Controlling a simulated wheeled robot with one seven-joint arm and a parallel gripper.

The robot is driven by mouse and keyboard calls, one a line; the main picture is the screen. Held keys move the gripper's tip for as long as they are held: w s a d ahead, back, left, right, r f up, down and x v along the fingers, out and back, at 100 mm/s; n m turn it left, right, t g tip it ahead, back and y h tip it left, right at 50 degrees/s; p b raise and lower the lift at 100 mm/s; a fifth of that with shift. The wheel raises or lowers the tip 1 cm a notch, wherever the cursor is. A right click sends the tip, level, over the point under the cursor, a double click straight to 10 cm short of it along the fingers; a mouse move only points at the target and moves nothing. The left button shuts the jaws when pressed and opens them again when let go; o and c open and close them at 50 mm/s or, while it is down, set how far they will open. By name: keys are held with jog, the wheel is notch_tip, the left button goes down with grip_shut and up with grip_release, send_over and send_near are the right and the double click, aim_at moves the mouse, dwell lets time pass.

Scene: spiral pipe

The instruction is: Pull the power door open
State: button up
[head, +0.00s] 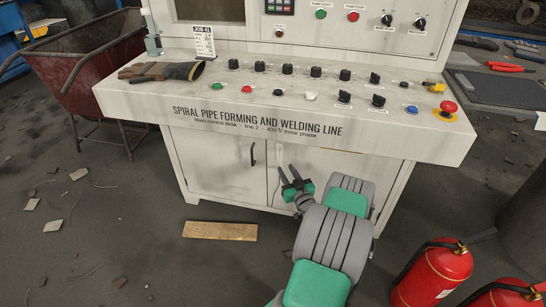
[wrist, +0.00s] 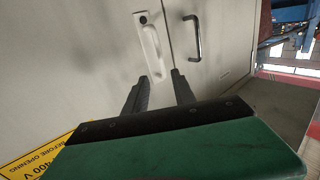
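The power door, taken to be the right cabinet door (head: 325,160) under the control desk, looks closed. It fills the left of the wrist view (wrist: 70,60), with a yellow 400 V label (wrist: 42,150) on it. A white handle (wrist: 151,48) with a dark round spot stands upright near the door seam. My gripper (wrist: 161,76) is open, its two dark fingers apart. The near end of the white handle shows between the fingertips; whether they touch it I cannot tell. In the head view my gripper (head: 289,171) is just in front of the door, by the seam.
The left door (head: 215,165) has a dark bar handle (head: 253,153), also in the wrist view (wrist: 193,37). A wooden board (head: 220,231) lies on the floor. Red fire extinguishers (head: 433,272) stand at the right. The overhanging desk (head: 300,105) is above my gripper.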

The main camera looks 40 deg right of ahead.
aim_at(278, 158)
jog(key=x, duration=0.4)
jog(key=b+x, duration=0.1)
jog(key=x, duration=0.1)
jog(key=shift+w+a, duration=0.2)
jog(key=shift+a, duration=0.05)
jog(key=shift+w+d, duration=0.25)
jog(key=shift+w, duration=0.2)
jog(key=shift+c, duration=0.5)
grip_shut()
